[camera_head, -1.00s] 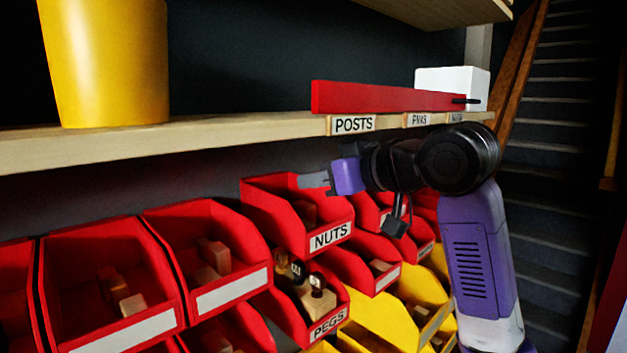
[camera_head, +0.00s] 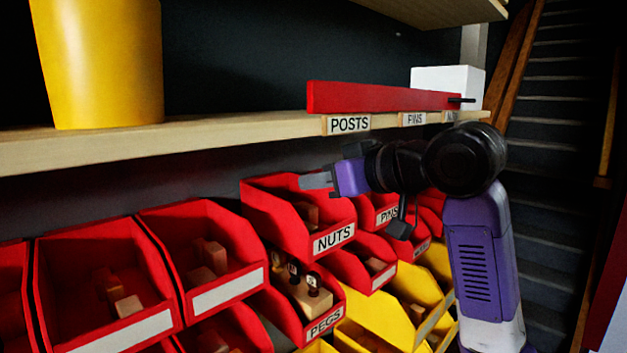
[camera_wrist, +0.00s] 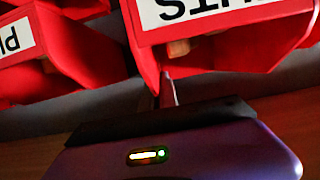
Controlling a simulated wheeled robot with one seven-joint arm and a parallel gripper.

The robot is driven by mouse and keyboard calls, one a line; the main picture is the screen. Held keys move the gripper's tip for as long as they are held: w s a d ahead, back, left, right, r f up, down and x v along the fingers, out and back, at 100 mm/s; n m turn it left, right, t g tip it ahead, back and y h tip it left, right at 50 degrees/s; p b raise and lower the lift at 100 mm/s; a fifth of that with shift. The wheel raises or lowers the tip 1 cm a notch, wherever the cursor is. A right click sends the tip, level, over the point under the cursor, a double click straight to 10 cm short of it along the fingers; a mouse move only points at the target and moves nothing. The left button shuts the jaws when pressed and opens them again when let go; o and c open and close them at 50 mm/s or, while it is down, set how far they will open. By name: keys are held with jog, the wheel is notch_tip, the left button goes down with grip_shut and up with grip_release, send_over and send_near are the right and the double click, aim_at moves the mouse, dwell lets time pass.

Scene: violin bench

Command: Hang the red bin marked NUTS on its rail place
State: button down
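The red NUTS bin (camera_head: 285,222) is in the middle of the head view, with a white label on its front and wooden pieces inside. It stands a little higher than the blank-labelled red bin on its left. My gripper (camera_head: 318,181) is at the bin's upper back right edge, its grey fingers closed on the red wall. The wrist view shows the NUTS bin (camera_wrist: 222,50) upside down, with the narrow fingers (camera_wrist: 167,92) against its edge. The rail behind the bin is hidden, so I cannot tell whether the bin touches it.
A red PINS bin (camera_head: 375,213) is close on the right. A PEGS bin (camera_head: 292,310) with wooden pieces lies below. A blank-labelled red bin (camera_head: 205,262) is on the left. The wooden shelf (camera_head: 220,132) runs above, carrying a red bar (camera_head: 385,98) and yellow pot (camera_head: 97,65).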

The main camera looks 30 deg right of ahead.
jog(key=shift+s+d, duration=0.3)
jog(key=shift+s, duration=0.6)
dwell(0.7)
jog(key=s+d+p, duration=0.1)
jog(key=s+d, duration=0.1)
jog(key=s, duration=0.6)
jog(key=s+d+p, duration=0.1)
jog(key=s+d, duration=0.2)
jog(key=s, duration=0.5)
jog(key=shift+p, duration=0.4)
dwell(1.2)
jog(key=shift+d, duration=0.1)
